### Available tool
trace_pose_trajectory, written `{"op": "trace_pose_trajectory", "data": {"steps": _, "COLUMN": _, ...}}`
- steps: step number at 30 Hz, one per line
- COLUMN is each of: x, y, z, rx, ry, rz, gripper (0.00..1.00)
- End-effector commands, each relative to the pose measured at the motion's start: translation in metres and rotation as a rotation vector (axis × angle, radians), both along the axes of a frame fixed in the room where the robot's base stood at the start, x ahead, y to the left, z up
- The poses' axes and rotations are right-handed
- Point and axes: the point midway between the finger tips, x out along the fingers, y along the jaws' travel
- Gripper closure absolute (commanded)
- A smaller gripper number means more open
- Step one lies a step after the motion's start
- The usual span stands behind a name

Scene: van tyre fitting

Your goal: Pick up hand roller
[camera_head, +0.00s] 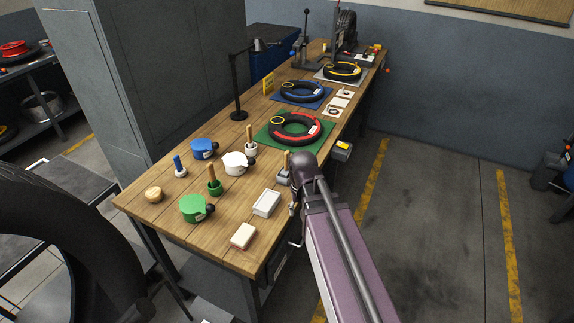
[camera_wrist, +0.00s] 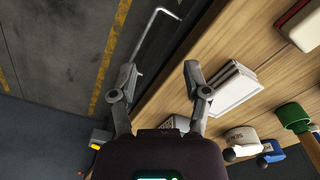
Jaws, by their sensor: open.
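My gripper (camera_wrist: 160,78) is open and empty in the wrist view, its two fingers spread above the table's edge. In the head view my arm mostly hides it. I cannot tell for sure which thing is the hand roller. A wooden handle (camera_head: 286,159) stands upright by a grey holder at the table's right edge, partly behind my wrist. A bent metal rod (camera_wrist: 151,36) shows beyond the fingertips, beside the table edge.
The wooden table (camera_head: 160,221) also bears a white box (camera_head: 267,203), a cream block (camera_head: 243,236), and blue (camera_head: 203,148), white (camera_head: 236,163) and green (camera_head: 192,208) pots. Tyres on coloured mats lie farther back. The floor right of the table is clear.

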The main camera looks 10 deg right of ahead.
Motion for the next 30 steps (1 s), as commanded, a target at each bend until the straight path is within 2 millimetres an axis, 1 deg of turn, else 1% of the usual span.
{"op": "trace_pose_trajectory", "data": {"steps": 1, "x": 0.017, "y": 0.0, "z": 0.017, "rx": 0.0, "ry": 0.0, "rz": -0.025, "gripper": 0.39}}
{"op": "trace_pose_trajectory", "data": {"steps": 21, "x": 0.181, "y": -0.002, "z": 0.138, "rx": 0.0, "ry": 0.0, "rz": -0.43, "gripper": 0.39}}
{"op": "trace_pose_trajectory", "data": {"steps": 25, "x": 0.206, "y": -0.003, "z": 0.156, "rx": 0.0, "ry": 0.0, "rz": -0.495, "gripper": 0.39}}
{"op": "trace_pose_trajectory", "data": {"steps": 27, "x": 0.215, "y": -0.003, "z": 0.162, "rx": 0.0, "ry": 0.0, "rz": -0.522, "gripper": 0.39}}
{"op": "trace_pose_trajectory", "data": {"steps": 30, "x": 0.223, "y": -0.003, "z": 0.167, "rx": 0.0, "ry": 0.0, "rz": -0.548, "gripper": 0.39}}
